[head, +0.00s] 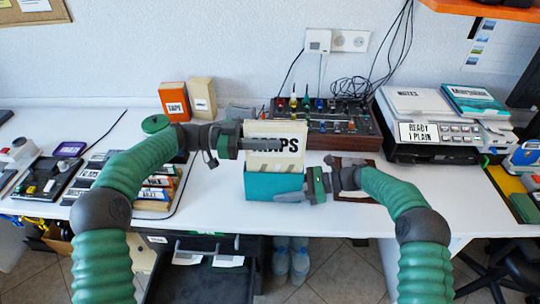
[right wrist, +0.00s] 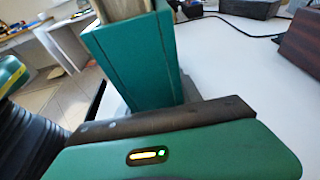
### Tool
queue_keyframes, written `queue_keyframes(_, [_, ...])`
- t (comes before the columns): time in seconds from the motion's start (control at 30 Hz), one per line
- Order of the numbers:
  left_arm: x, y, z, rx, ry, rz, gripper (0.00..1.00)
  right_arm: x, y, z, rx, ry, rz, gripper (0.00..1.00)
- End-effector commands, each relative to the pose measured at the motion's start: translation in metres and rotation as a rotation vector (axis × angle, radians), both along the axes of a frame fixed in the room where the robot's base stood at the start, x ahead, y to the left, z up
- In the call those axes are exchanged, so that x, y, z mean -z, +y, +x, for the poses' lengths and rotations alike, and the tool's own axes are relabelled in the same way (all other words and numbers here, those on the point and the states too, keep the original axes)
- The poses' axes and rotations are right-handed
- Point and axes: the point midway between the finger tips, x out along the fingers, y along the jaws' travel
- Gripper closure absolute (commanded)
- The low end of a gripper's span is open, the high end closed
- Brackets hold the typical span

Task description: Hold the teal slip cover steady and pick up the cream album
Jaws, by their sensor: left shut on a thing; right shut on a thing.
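The teal slip cover (head: 272,187) stands upright near the table's front edge. My left gripper (head: 252,143) is shut on the album from the left. My right gripper (head: 293,196) is shut on the cover's right side, low down. In the right wrist view the cover (right wrist: 138,62) stands beyond my gripper, with the album (right wrist: 118,8) in its top opening, cut by the frame edge.
A dark mixer-like device (head: 335,122) with coloured knobs stands close behind. A brown wooden frame or tray (head: 368,160) lies to the right, partly behind my right arm. An orange box (head: 174,101) and a cream box (head: 202,98) stand at back left. An open drawer (head: 205,275) is below.

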Motion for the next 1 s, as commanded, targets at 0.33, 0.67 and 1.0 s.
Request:
queue_keyframes(0.33, [-0.022, 0.0, 0.0, 0.0, 0.002, 0.0, 1.0, 0.0, 0.0, 0.0, 0.0, 0.0, 0.0, 0.81])
queue_keyframes(0.67, [-0.021, 0.0, 0.0, 0.0, 0.001, 0.0, 1.0, 0.0, 0.0, 0.0, 0.0, 0.0, 0.0, 0.33])
queue_keyframes(1.0, [-0.021, 0.0, 0.0, 0.0, 0.001, 0.0, 1.0, -0.004, -0.012, 0.001, 0.003, -0.001, 0.001, 0.33])
